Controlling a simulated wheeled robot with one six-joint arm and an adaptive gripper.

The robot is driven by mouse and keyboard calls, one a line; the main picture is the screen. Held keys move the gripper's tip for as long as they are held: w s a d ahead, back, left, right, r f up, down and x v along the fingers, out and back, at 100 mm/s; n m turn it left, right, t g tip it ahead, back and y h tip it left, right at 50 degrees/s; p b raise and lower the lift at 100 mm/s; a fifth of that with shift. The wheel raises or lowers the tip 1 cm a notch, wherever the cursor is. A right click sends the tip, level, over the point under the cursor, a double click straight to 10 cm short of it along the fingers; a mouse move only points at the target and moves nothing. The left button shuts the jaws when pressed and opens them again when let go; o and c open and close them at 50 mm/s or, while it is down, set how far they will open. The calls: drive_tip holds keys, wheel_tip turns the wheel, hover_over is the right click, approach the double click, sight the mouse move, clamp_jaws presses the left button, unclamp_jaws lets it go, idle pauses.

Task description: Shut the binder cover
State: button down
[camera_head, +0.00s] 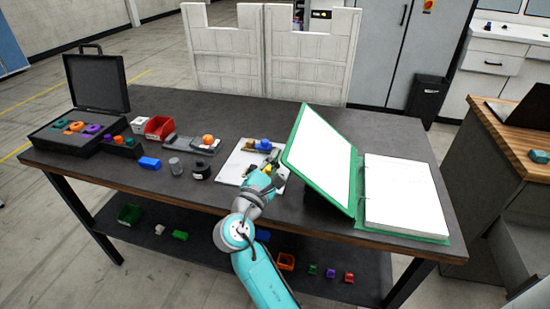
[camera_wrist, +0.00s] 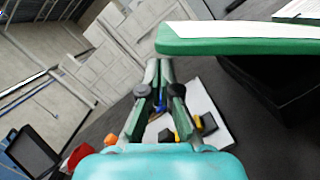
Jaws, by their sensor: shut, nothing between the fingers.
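The green binder (camera_head: 403,236) lies open at the right of the dark table, with white pages on its right half. Its cover (camera_head: 294,154), green with a white inner sheet, stands tilted up and leans to the left. In the wrist view the cover's green edge (camera_wrist: 240,46) crosses the upper right, close beside the fingers. My gripper (camera_head: 274,161) is shut and empty, just left of the cover. It also shows in the wrist view (camera_wrist: 160,68), with the fingers together. I cannot tell whether they touch the cover.
A white board (camera_head: 232,169) with small coloured parts lies under and behind my gripper. An open black case (camera_head: 70,138), a red bin (camera_head: 159,127) and a blue block (camera_head: 149,163) stand to the left. White panels (camera_head: 225,62) rise behind the table.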

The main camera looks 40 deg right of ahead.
drive_tip(key=x, duration=0.7)
idle(0.3)
